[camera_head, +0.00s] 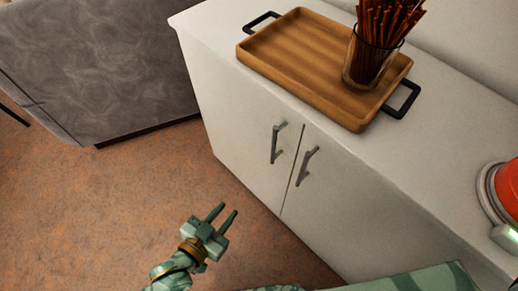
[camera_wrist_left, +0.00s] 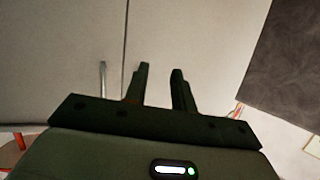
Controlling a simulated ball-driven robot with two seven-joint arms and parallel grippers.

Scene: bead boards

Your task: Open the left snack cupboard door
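The white cupboard has two closed doors. The left door (camera_head: 238,125) carries a grey bar handle (camera_head: 277,143) near the middle seam, and the right door (camera_head: 340,215) has a similar handle (camera_head: 307,166). My left gripper (camera_head: 229,209) is open and empty, in front of the cupboard, below and left of the left handle and apart from it. In the left wrist view its fingers (camera_wrist_left: 160,70) point at the left door (camera_wrist_left: 205,40), with a handle (camera_wrist_left: 102,78) beside them across the seam. The left door's handle is not clear there. My right gripper is out of view.
On the cupboard top (camera_head: 440,165) are a wooden tray (camera_head: 290,45) with black handles and a glass (camera_head: 365,62) of brown sticks. A red device (camera_head: 508,188) sits at the right edge. The brown floor (camera_head: 120,190) is clear.

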